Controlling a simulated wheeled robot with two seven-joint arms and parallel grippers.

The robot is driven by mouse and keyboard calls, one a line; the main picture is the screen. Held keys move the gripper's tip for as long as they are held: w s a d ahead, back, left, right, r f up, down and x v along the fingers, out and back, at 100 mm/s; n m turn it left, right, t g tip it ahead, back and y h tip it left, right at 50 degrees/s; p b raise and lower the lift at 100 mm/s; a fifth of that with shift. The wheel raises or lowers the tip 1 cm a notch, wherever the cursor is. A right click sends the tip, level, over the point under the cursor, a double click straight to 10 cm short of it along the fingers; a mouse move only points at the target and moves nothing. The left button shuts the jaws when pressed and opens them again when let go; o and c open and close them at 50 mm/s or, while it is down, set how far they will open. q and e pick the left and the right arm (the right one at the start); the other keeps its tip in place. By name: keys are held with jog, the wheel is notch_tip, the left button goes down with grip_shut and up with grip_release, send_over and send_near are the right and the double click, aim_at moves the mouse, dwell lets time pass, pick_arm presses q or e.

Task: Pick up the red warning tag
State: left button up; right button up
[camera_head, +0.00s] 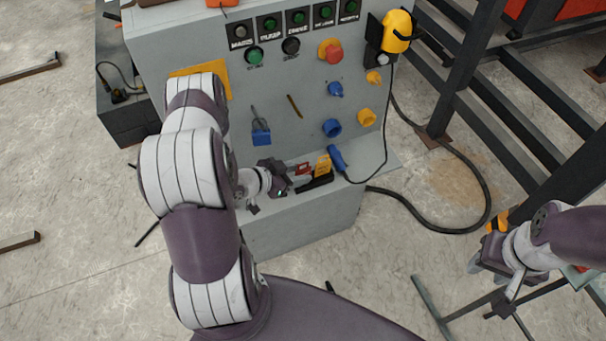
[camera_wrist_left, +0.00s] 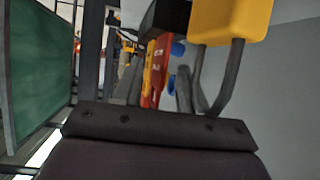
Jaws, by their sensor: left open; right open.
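The red warning tag (camera_head: 302,168) is small in the head view, on the console's lower ledge just right of my left gripper (camera_head: 286,178). In the left wrist view, a red tag with pale lettering (camera_wrist_left: 151,88) shows ahead, beside a yellow part. My left gripper is open, close to the tag; I cannot tell whether they touch. My right gripper (camera_head: 478,264) is open, far to the right and away from the console.
A yellow item (camera_head: 323,166) in a black holder and a blue-handled tool (camera_head: 338,158) stand close by on the ledge. A blue padlock (camera_head: 261,137) hangs on the panel. A black cable (camera_head: 437,228) loops over the floor beside dark steel beams (camera_head: 460,75).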

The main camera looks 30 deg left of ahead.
aim_at(296, 172)
pick_arm(q)
grip_shut()
jog(key=shift+r, duration=0.1)
jog(key=shift+r, duration=0.55)
notch_tip(296, 172, up, 3)
jog(key=shift+f, duration=0.15)
jog(key=s+a, duration=0.4)
jog(key=s, duration=0.4)
jog(key=s+a+b, duration=0.1)
jog(key=s+a, duration=0.3)
jog(key=s, duration=0.4)
jog(key=shift+a+f, duration=0.2)
jog(key=shift+a, duration=0.15)
